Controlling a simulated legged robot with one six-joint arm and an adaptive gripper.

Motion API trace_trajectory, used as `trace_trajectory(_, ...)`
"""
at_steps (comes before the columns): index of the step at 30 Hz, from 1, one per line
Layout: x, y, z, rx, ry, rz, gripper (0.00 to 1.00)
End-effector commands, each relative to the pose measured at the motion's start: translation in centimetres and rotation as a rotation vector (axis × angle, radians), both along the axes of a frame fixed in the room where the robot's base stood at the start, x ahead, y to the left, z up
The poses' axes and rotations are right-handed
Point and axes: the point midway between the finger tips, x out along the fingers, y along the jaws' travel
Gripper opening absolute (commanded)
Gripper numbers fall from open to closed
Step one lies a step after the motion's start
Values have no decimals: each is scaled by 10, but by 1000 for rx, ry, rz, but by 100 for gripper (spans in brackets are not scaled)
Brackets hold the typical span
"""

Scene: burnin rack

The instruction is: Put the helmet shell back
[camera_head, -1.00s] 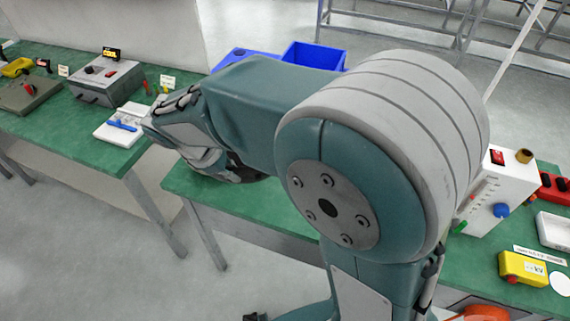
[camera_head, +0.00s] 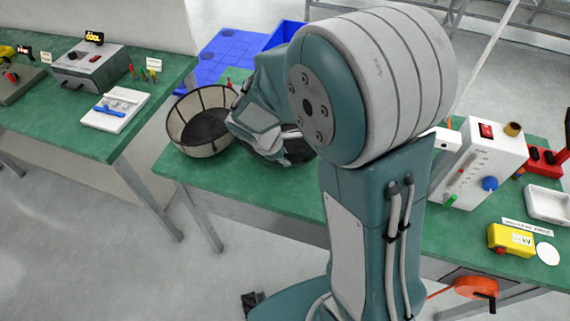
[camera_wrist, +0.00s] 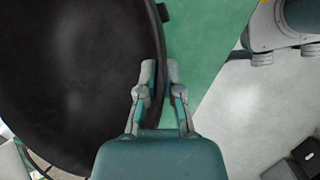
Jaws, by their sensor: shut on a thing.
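The helmet shell is a large black bowl-like piece (camera_wrist: 75,75) filling the left of the wrist view. My gripper (camera_wrist: 160,78) is shut on its rim, one finger on each side. In the head view the dark shell (camera_head: 300,152) shows only in part behind my wrist, over the green bench. My arm hides much of it, and I cannot tell whether it touches the bench. A round basket with a tan rim and dark floor (camera_head: 203,128) stands just left of it at the bench's left end.
Blue bins (camera_head: 220,60) lie behind the bench. A white instrument box (camera_head: 478,165), a yellow kV box (camera_head: 510,240) and a white tray (camera_head: 548,203) stand to the right. A floor gap separates the left bench (camera_head: 60,135), which holds a grey COOL box (camera_head: 90,68).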

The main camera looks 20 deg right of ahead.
Motion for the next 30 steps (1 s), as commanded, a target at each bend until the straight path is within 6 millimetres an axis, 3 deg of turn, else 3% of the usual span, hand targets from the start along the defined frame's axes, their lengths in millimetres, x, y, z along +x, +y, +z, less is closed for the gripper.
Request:
trace_trajectory(6,0,-1,-32,-1,3,0,0)
trace_trajectory(15,0,-1,-34,-1,1,-1,0)
trace_trajectory(18,0,-1,-34,-1,1,-1,43)
trace_trajectory(30,0,-1,-31,0,-1,-2,43)
